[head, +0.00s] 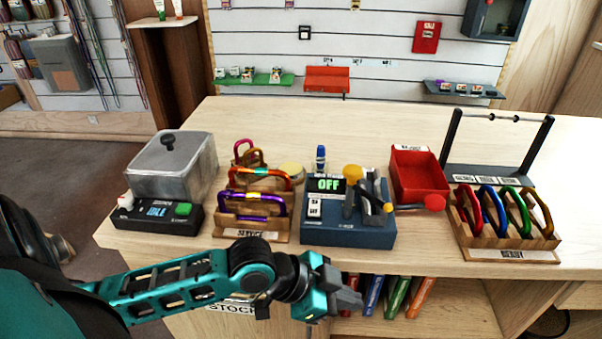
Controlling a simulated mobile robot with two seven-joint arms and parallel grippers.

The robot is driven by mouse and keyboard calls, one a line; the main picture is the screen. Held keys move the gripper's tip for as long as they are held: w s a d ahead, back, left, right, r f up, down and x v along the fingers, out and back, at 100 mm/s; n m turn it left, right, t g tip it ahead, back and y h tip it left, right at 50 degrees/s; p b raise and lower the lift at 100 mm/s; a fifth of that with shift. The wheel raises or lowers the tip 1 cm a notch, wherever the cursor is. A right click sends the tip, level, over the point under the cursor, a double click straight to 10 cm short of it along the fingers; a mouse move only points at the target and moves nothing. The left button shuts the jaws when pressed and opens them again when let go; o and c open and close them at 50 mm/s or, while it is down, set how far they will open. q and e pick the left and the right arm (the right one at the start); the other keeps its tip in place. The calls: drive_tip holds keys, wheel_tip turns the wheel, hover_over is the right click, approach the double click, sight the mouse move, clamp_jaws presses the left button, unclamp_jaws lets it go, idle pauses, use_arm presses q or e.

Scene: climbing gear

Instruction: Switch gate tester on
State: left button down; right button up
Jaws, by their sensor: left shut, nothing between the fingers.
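The gate tester (347,232) is a dark blue box near the front edge of the counter, at the middle. Its green display (326,185) reads OFF. A small white rocker switch (315,208) sits below the display on its left part. A yellow-knobbed lever (352,174) and a dark carabiner-like piece stand on its right part. My left gripper (350,299) is shut and empty. It is in front of the counter edge, below the tester and apart from it. My right gripper is not in view.
Right are a red tray (418,178) and another carabiner rack (507,243). Books (397,296) fill a shelf below. The counter's back is clear.

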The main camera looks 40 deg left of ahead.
use_arm(q)
drive_tip(key=a+r+m+g, duration=0.1)
drive_tip(key=a+r, duration=0.2)
drive_tip(key=r, duration=0.1)
drive_tip(key=a+r+m+g, duration=0.1)
drive_tip(key=a+r+m, duration=0.1)
drive_tip(key=a+r, duration=0.2)
drive_tip(key=a+r+m+g+p, duration=0.1)
drive_tip(key=a+r, duration=0.3)
drive_tip(key=r, duration=0.2)
drive_tip(key=shift+s+m+g, duration=0.25)
drive_tip(key=shift+m+g, duration=0.15)
drive_tip(key=a+r+n+t, duration=0.2)
drive_tip(key=a+r+t, duration=0.1)
drive_tip(key=a+r, duration=0.5)
wheel_tip(320, 180, up, 2)
drive_tip(key=shift+w+r+n, duration=0.25)
drive_tip(key=shift+w+n, duration=0.1)
drive_tip(key=shift+n, duration=0.05)
